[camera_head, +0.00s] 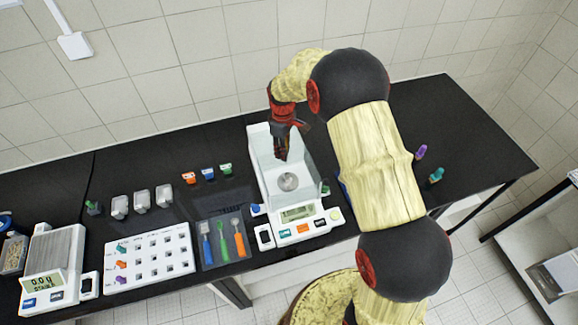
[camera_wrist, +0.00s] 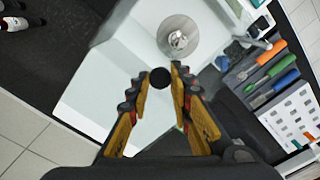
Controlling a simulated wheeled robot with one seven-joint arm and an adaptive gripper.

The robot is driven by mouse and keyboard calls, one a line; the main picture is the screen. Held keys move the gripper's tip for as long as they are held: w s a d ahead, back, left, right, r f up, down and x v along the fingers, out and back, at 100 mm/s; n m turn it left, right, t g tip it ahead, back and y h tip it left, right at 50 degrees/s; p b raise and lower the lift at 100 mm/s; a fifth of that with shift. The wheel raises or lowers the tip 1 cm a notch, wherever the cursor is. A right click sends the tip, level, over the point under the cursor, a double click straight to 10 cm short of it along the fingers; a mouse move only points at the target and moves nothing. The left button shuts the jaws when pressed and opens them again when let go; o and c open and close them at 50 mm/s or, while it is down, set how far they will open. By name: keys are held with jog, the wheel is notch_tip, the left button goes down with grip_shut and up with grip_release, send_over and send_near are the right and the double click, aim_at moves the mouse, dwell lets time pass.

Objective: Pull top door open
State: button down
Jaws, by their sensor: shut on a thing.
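A white balance (camera_head: 298,226) with a clear, pale draft shield (camera_head: 262,165) stands on the black bench in the head view. Its round metal pan (camera_head: 288,182) shows inside the shield, and it also shows in the wrist view (camera_wrist: 178,30). My gripper (camera_head: 283,150) is over the back part of the shield. In the wrist view, my gripper (camera_wrist: 160,75) has its fingers on both sides of a round black knob (camera_wrist: 160,78) and is shut on it. The top door's clear panel is hard to make out, so I cannot tell how far it is open.
Left of the balance are a tray of colored spatulas (camera_head: 223,241), a white rack (camera_head: 150,259), several clear containers (camera_head: 142,200) and a second balance (camera_head: 52,262). Purple (camera_head: 421,152) and teal (camera_head: 436,175) items stand to the right.

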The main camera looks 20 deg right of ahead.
jog(key=shift+w+b, duration=0.3)
jog(key=shift+w, duration=2.15)
jog(key=c, duration=1.6)
grip_release()
notch_tip(320, 180, up, 12)
